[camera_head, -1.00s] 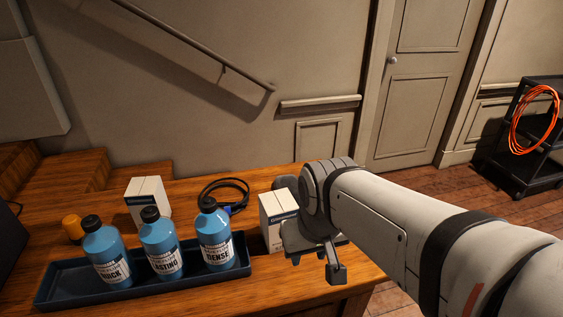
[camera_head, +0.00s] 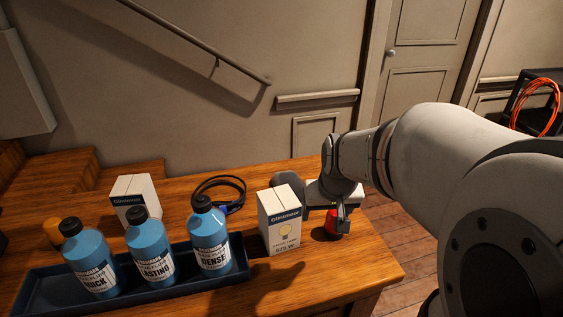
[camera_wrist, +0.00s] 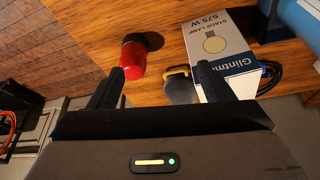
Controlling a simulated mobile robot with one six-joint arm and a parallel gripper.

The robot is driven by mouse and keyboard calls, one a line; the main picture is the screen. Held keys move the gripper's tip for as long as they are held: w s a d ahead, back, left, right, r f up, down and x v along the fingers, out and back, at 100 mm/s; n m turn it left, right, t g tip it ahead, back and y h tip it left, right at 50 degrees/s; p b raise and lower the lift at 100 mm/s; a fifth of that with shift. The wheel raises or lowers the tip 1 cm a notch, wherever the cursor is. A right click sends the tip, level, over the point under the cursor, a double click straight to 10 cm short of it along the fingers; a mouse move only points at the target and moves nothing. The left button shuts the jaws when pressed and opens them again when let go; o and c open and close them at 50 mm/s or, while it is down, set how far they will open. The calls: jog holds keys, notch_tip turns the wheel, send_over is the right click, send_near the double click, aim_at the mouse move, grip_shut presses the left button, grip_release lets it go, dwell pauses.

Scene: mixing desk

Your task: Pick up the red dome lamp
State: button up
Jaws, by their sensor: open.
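The red dome lamp (camera_head: 332,226) stands on the wooden desk near its right edge, partly hidden behind a finger of my gripper (camera_head: 338,212). In the wrist view the red lamp (camera_wrist: 132,60) has a dark end and lies just beyond the tip of the left finger, toward the left of the gap. My gripper (camera_wrist: 158,78) is open with nothing between its fingers. The right fingertip is close to a white lamp box (camera_wrist: 218,45).
The white lamp box (camera_head: 281,222) stands just left of the lamp. A dark rounded object (camera_wrist: 181,88) lies between them. The front right desk is clear.

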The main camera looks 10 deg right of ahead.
aim_at(337, 214)
jog(key=shift+m+h, duration=0.3)
jog(key=shift+m, duration=0.3)
jog(key=w+d+f+b, duration=0.1)
jog(key=w+d+f, duration=0.1)
jog(key=d+f, duration=0.1)
jog(key=w+d+f+b, duration=0.1)
jog(key=w+d+f, duration=0.2)
jog(key=shift+w+d, duration=0.2)
jog(key=shift+w, duration=0.1)
jog(key=x, duration=0.7)
jog(key=shift+w+d, duration=0.2)
jog(key=shift+c, duration=0.4)
jog(key=shift+t, duration=0.3)
jog(key=c, duration=1.1)
jog(key=shift+c, duration=0.2)
